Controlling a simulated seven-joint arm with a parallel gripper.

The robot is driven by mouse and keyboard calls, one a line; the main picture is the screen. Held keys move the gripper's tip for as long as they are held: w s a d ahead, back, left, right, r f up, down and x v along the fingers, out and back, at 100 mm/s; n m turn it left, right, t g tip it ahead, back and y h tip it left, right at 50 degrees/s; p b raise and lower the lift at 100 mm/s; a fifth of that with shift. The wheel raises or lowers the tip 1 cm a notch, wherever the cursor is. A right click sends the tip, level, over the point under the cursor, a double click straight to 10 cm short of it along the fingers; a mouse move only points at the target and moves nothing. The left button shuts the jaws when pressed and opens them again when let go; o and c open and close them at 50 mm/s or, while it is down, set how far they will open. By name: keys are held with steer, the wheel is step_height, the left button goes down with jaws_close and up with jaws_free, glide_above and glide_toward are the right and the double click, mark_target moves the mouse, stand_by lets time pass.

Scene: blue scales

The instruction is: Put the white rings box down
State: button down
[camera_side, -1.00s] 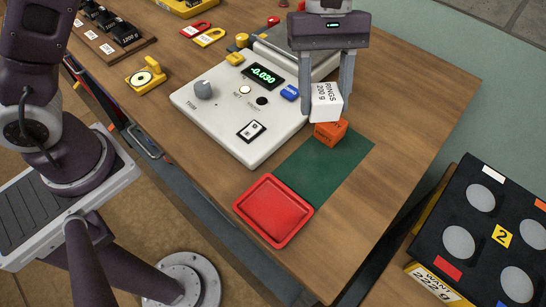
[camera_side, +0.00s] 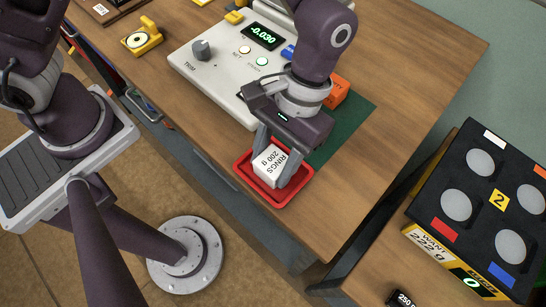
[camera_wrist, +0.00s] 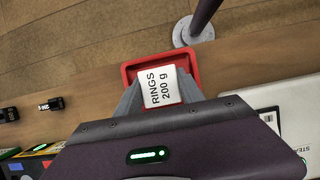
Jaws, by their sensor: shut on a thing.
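The white rings box (camera_side: 271,163) is marked "RINGS 200 g". It is between the fingers of my gripper (camera_side: 276,166), which is shut on it, over the red tray (camera_side: 246,179). Whether the box touches the tray floor I cannot tell. In the wrist view the white box (camera_wrist: 158,87) shows between the fingertips of my gripper (camera_wrist: 160,95), with the red tray (camera_wrist: 129,72) around and behind it. My wrist hides part of the tray and of the green mat.
An orange box (camera_side: 338,91) stands on the green mat (camera_side: 352,118) behind my gripper. The scale (camera_side: 222,72) reads -0.030. A black panel marked 2 (camera_side: 478,215) stands at right, with a small black weight (camera_side: 402,299) near it. The table right of the mat is clear.

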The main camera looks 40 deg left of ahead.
steer(key=shift+f, duration=0.1)
steer(key=c, duration=0.7)
jaws_free()
steer(key=v, duration=1.2)
steer(key=shift+w, duration=0.1)
